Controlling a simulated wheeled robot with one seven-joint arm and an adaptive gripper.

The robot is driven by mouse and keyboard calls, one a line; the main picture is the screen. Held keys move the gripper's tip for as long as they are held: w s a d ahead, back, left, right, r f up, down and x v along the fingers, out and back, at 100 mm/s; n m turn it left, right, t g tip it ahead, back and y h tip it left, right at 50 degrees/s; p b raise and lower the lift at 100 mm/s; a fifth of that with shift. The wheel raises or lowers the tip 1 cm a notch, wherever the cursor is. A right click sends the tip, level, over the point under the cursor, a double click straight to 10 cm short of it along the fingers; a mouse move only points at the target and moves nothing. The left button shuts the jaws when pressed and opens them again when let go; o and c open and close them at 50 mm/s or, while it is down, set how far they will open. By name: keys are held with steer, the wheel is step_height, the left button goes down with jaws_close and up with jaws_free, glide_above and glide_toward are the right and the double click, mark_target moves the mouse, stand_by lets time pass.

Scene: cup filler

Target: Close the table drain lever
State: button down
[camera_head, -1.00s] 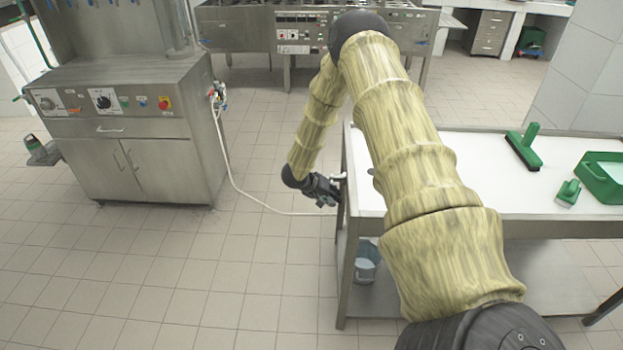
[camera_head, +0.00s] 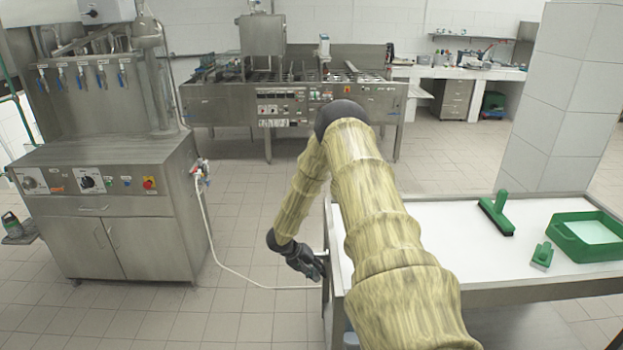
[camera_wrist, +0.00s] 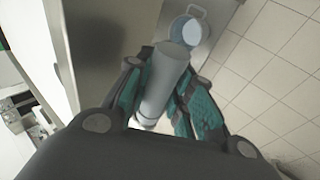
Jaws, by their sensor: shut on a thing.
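The table (camera_head: 440,232) has a white top and a metal frame, and its left end is by my gripper (camera_head: 308,262). In the wrist view my gripper (camera_wrist: 158,78) has its two green-padded fingers on either side of a light grey cylindrical part (camera_wrist: 163,72), shut on it. This part appears to be the drain lever. Its lower end and joint are hidden between the fingers and the gripper body. In the head view the lever is too small and covered to make out its angle.
A bucket (camera_wrist: 191,32) stands below, on the table's lower shelf. A green squeegee (camera_head: 497,213), a small green brush (camera_head: 542,256) and a green tray (camera_head: 562,232) lie on the tabletop. A steel cabinet (camera_head: 110,205) stands left, with a white hose on the floor between.

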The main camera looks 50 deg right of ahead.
steer(key=shift+w+r, duration=0.1)
steer(key=shift+w, duration=0.05)
steer(key=c, duration=1.2)
jaws_free()
steer(key=shift+c, duration=0.2)
steer(key=v, duration=1.1)
steer(key=shift+a+r, duration=0.2)
steer(key=shift+r, duration=0.15)
steer(key=shift+w, duration=0.1)
